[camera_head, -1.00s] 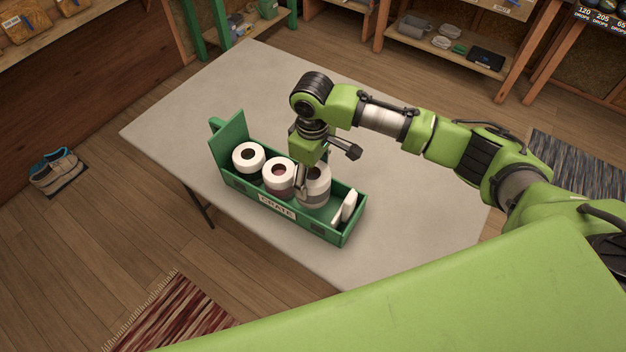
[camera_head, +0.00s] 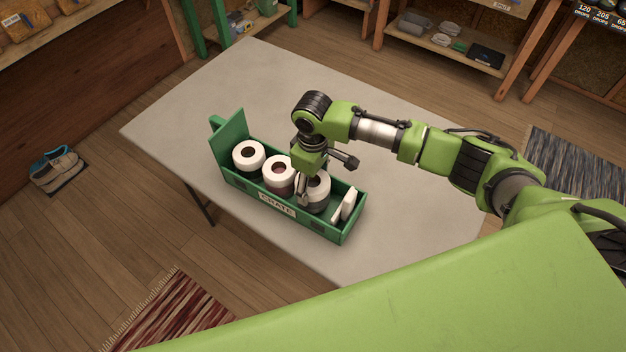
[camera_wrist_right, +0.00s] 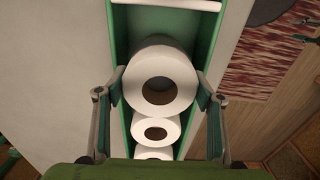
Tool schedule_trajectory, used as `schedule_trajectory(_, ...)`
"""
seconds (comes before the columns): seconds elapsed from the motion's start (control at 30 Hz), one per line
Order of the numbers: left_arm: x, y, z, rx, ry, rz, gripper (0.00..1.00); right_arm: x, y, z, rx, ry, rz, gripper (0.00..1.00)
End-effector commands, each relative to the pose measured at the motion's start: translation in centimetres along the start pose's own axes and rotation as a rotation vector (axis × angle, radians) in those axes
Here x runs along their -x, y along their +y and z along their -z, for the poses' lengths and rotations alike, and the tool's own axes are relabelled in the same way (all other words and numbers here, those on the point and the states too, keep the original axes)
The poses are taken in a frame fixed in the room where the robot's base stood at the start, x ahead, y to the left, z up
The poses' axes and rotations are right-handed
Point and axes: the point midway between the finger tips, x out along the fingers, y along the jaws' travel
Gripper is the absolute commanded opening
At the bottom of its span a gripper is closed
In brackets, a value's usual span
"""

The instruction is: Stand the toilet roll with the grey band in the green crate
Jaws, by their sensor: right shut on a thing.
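The toilet roll with the grey band (camera_head: 319,201) stands upright inside the green crate (camera_head: 322,228), right of the two other rolls. My right gripper (camera_head: 315,188) is shut on it from above, one finger on each side. In the right wrist view the held roll (camera_wrist_right: 162,66) shows its open core between the fingers (camera_wrist_right: 160,98). Its top looks slightly higher than the roll beside it; whether its base touches the crate floor is hidden. My left gripper is not in view.
A white roll (camera_head: 248,156) and a roll with a pinkish band (camera_head: 279,178) stand in the crate's left part. The grey table (camera_head: 400,225) is otherwise clear.

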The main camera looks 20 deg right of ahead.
Motion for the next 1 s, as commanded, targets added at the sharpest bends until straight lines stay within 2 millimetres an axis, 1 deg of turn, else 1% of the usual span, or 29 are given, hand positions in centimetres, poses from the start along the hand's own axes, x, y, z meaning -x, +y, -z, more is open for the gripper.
schedule_trajectory(0.07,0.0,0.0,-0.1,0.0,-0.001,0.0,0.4,0.0,0.0,0.0,0.0,0.001,0.0,0.39)
schedule_trajectory(0.1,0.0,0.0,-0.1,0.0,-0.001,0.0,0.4,0.0,0.0,0.0,0.0,0.001,0.0,0.69)
schedule_trajectory(0.13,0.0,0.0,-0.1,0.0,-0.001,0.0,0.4,0.0,0.0,0.0,0.0,0.001,0.0,0.77)
schedule_trajectory(0.17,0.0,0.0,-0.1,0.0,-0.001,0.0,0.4,0.0,0.0,0.0,0.0,0.001,0.0,0.78)
schedule_trajectory(0.47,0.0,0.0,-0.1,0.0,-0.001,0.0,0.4,0.1,0.0,0.0,0.0,0.001,0.0,0.78)
schedule_trajectory(0.57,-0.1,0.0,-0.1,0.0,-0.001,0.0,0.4,0.6,0.0,0.1,0.001,0.003,-0.001,0.78)
schedule_trajectory(0.67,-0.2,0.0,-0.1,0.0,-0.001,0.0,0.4,1.7,0.1,0.1,0.001,0.003,-0.001,0.78)
schedule_trajectory(0.77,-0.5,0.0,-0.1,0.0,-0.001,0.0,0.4,3.7,0.0,0.2,0.002,0.006,-0.001,0.78)
schedule_trajectory(1.0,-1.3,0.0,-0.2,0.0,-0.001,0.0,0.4,9.1,0.1,0.2,0.001,0.005,-0.002,0.78)
